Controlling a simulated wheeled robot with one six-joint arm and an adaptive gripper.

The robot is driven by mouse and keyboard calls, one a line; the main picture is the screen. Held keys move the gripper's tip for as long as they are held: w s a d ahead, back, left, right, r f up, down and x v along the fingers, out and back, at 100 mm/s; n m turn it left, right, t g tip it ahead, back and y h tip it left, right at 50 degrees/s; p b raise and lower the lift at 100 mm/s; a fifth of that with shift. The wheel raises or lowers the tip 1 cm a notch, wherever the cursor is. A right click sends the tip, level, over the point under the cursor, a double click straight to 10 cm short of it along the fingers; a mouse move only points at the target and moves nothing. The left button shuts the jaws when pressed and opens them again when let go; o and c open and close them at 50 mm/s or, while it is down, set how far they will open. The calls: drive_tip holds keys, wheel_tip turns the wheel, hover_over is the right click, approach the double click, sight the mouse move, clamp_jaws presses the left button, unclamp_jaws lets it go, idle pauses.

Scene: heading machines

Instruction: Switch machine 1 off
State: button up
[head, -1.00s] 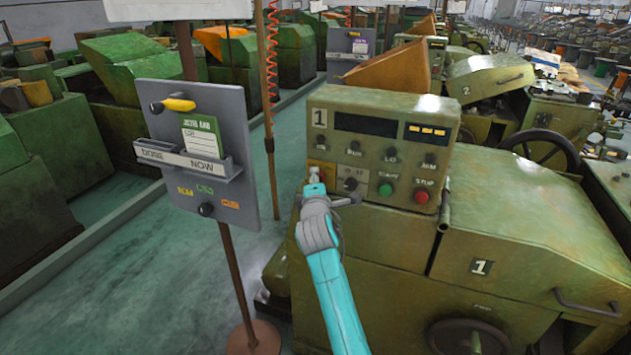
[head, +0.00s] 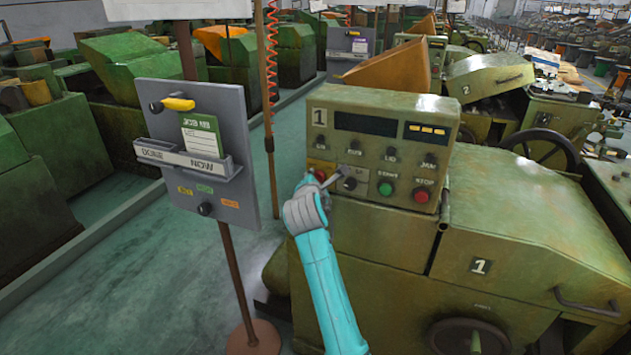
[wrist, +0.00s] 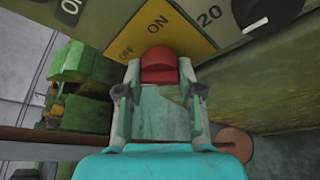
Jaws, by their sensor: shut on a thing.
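Machine 1 (head: 388,225) is the green machine at the right in the head view, with a "1" on its control panel (head: 345,148). At the panel's lower left is a yellow plate (head: 318,164) with a red switch knob (head: 321,175). In the wrist view the yellow plate (wrist: 185,32) reads OFF and ON, and the red knob (wrist: 159,66) sits between my fingertips. My gripper (head: 312,188) is shut on the knob; in the wrist view my gripper (wrist: 159,85) covers its lower part. I cannot tell which label the knob points to.
A black dial (head: 349,183), a green START button (head: 385,189) and a red STOP button (head: 421,195) lie right of the knob. A grey board (head: 225,120) on a brown post stands close on the left. Open floor (head: 130,280) lies left of the post.

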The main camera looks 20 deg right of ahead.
idle(0.4)
drive_tip(key=o, duration=1.2)
drive_tip(key=shift+c, duration=0.2)
drive_tip(key=shift+s, duration=0.15)
drive_tip(key=v, duration=1.1)
drive_tip(key=shift+s+a, duration=0.15)
drive_tip(key=shift+s, duration=0.15)
drive_tip(key=shift+r, duration=0.1)
